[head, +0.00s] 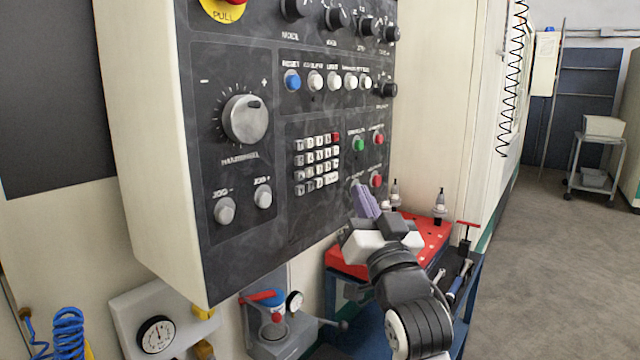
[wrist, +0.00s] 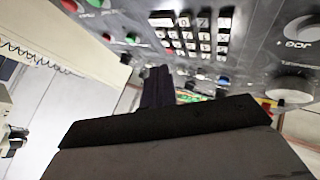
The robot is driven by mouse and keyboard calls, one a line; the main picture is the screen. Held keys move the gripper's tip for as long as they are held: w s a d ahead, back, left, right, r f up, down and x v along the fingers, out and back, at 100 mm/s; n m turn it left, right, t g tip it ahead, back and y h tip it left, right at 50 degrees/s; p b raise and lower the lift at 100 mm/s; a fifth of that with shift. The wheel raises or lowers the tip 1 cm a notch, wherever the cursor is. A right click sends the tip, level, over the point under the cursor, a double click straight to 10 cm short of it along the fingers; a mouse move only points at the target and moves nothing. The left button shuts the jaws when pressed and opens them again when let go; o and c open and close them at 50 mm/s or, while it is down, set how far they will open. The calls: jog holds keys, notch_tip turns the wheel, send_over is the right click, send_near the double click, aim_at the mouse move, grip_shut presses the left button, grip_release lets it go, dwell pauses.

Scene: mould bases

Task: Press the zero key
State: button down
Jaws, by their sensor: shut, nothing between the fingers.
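The keypad (head: 317,163) is a block of small pale keys with a red key at its upper right, on the dark control panel (head: 265,170). It also shows in the wrist view (wrist: 195,38), turned roughly upside down, with a wider key at one end of its bottom row.
Green (head: 358,145) and red (head: 377,138) buttons sit right of the keypad. Jog knobs (head: 225,211) and a large dial (head: 245,119) lie to its left. A red-topped cart (head: 350,264) with tool holders stands below my gripper. Open floor lies at the right.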

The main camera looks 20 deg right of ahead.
aim_at(318, 183)
jog(key=s+m+g+p, duration=0.1)
jog(key=m+p, duration=0.1)
jog(key=p, duration=0.1)
jog(key=s+d+m+g+h+p, duration=0.1)
jog(key=m+p, duration=0.1)
jog(key=p, duration=0.1)
jog(key=s+d+m+g+h+p, duration=0.1)
jog(key=m+g+p, duration=0.1)
jog(key=p, duration=0.1)
jog(key=shift+s+r, duration=0.1)
jog(key=shift+r, duration=0.15)
jog(key=w+a, duration=0.5)
jog(key=w, duration=0.2)
jog(key=shift+a+p, duration=0.15)
jog(key=shift+p, duration=0.15)
jog(key=shift+w+a, duration=0.1)
dwell(2.1)
jog(key=shift+w+a, duration=0.15)
jog(key=shift+w, duration=0.05)
